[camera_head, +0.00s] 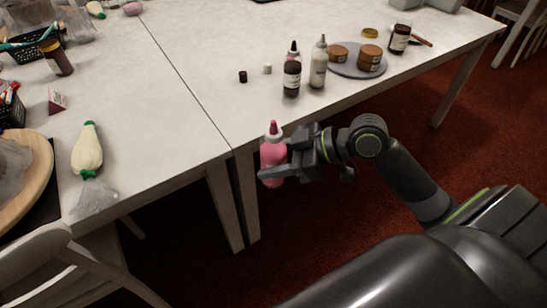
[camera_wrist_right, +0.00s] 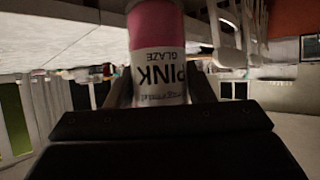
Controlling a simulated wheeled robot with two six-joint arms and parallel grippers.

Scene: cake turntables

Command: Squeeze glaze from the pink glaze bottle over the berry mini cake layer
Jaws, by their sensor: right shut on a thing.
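My right gripper (camera_head: 282,160) is shut on the pink glaze bottle (camera_head: 271,150). It holds the bottle upright, cap up, off the table's front edge in the head view. In the right wrist view the pink glaze bottle (camera_wrist_right: 160,60) stands between the fingers, its "PINK GLAZE" label upside down. Small brown cakes (camera_head: 369,57) sit on a grey turntable (camera_head: 352,70) at the back right, well beyond the bottle. I cannot tell which cake is the berry layer. My left gripper is not in view.
A dark bottle (camera_head: 292,78) and a white bottle (camera_head: 318,65) stand left of the turntable. A dark jar (camera_head: 399,39) is beside it on the right. Two small caps lie on the table (camera_head: 205,60). A piping bag (camera_head: 87,150) lies at left. The table's middle is clear.

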